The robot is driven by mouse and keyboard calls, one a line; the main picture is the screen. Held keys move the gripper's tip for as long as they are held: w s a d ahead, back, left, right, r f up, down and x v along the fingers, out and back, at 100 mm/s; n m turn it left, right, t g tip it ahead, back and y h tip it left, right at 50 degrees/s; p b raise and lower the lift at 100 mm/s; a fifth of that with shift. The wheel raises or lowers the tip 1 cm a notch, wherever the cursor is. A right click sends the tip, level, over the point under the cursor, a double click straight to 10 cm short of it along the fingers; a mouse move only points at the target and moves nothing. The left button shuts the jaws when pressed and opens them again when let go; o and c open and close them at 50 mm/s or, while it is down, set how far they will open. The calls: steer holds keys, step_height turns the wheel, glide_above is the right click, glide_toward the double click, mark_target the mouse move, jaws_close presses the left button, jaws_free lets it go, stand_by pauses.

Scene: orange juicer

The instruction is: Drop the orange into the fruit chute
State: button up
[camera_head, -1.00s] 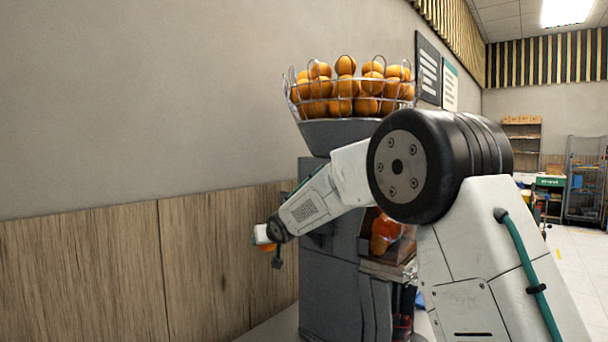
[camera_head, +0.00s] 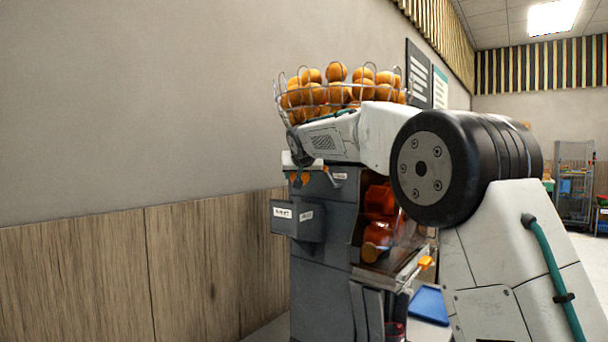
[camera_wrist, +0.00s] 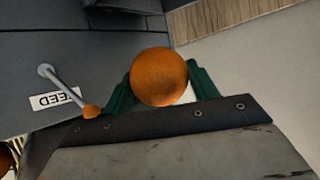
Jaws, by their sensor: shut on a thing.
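In the wrist view an orange (camera_wrist: 159,77) sits between the two green fingers of my gripper (camera_wrist: 161,72), which is shut on it. The orange is in front of the dark grey body of the juicer (camera_wrist: 35,85). In the head view my gripper (camera_head: 298,160) is at the upper left of the juicer (camera_head: 318,275), just below the fruit basket. Small orange shapes show there, and I cannot tell which is the held orange. A grey lever with an orange knob (camera_wrist: 92,111) is beside my gripper, near a FEED label (camera_wrist: 55,98). I cannot clearly make out the fruit chute.
A wire basket (camera_head: 283,100) of several oranges tops the juicer. A grey labelled box (camera_head: 297,221) juts from its left side. A blue tray (camera_head: 430,305) is at lower right. A wall (camera_head: 130,110) with wood panelling (camera_head: 90,275) stands behind; the space left of the juicer is free.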

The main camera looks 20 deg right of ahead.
steer(key=shift+f, duration=2.9)
steer(key=o, duration=1.1)
steer(key=shift+v, duration=3.95)
steer(key=shift+s+f, duration=0.1)
steer(key=shift+s, duration=0.05)
steer(key=s+d+f+g, duration=0.2)
steer(key=s, duration=0.6)
steer(key=s+d+f+g, duration=0.1)
steer(key=s+d, duration=0.1)
steer(key=s, duration=0.5)
steer(key=s+f+g, duration=0.2)
steer(key=s+f, duration=0.4)
steer(key=s, duration=0.7)
steer(key=s+f+n+g+y, duration=0.1)
steer(key=s+f+g, duration=0.2)
steer(key=s+f, duration=0.4)
steer(key=s+f+g+y, duration=0.1)
steer(key=s+f, duration=0.5)
steer(key=s, duration=1.4)
steer(key=shift+s+f+n+g, duration=0.15)
steer(key=shift+f+n+g, duration=0.25)
steer(key=shift+g, duration=0.5)
